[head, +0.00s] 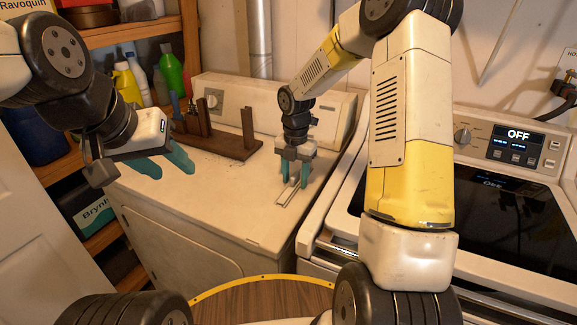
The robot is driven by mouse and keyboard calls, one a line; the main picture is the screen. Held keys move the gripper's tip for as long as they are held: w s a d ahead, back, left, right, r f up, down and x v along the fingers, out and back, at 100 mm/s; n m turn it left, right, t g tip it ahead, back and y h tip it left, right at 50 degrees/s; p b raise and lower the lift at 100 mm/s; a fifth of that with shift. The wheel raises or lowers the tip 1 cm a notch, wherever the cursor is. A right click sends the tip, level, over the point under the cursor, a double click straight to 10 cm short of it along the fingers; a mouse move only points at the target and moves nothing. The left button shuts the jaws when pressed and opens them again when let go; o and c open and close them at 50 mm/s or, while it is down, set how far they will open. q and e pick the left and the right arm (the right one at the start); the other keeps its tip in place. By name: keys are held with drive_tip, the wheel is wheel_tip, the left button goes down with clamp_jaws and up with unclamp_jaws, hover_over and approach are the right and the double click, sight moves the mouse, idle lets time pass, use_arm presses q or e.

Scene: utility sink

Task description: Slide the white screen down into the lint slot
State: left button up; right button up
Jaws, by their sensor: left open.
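A narrow pale slot frame (286,196) lies on the white top of the machine, right of its middle; I take it for the lint slot. My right gripper (297,174) points down right over its far end, with teal fingers on either side of a narrow gap. I cannot make out the white screen for sure; anything pale between these fingers blends with the slot and the top. My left gripper (164,164) is open and empty above the left part of the machine top, well apart from the slot.
A brown wooden rack (215,140) stands on the machine top (215,215) between my grippers, towards the back. Shelves with bottles (172,72) are at the left. A second machine with a dark top (500,220) is at the right. The top's front part is clear.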

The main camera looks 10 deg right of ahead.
wheel_tip(320, 180, up, 7)
drive_tip(key=shift+r, duration=0.4)
idle(0.4)
